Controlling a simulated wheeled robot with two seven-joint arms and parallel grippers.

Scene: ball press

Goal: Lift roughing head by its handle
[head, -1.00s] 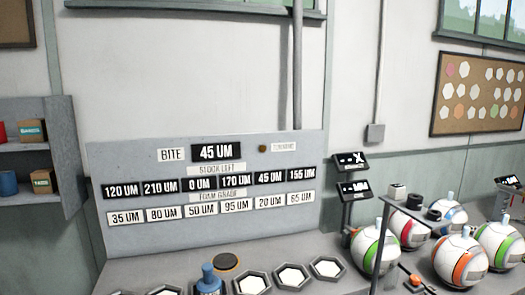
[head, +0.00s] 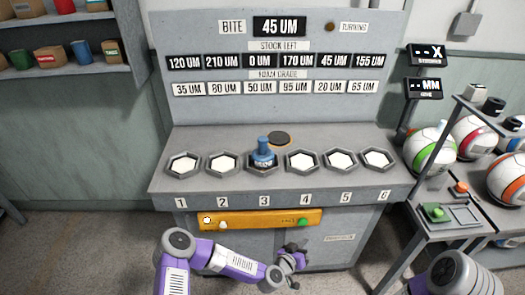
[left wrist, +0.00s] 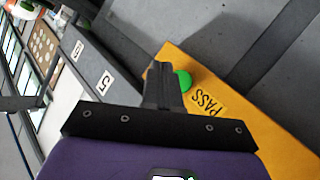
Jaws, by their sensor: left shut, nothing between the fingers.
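The roughing head (head: 263,153) has a blue upright handle and sits in the hexagonal socket numbered 3 on the grey bench. No gripper touches it. My left gripper (head: 298,250) is below the bench's front edge, lower and to the right of the head. In the left wrist view its black fingers (left wrist: 160,80) are shut with nothing between them. They appear beside the green button (left wrist: 183,80) marked PASS on the yellow panel; I cannot tell whether they touch it. The roughing head does not show in the left wrist view. My right gripper is out of view.
The other hexagonal sockets show white insides. A dark round disc (head: 279,138) lies behind the head. The display board (head: 275,105) rises behind the bench. The yellow panel (head: 250,222) is on the bench front. A stand with balls (head: 430,150) is at the right.

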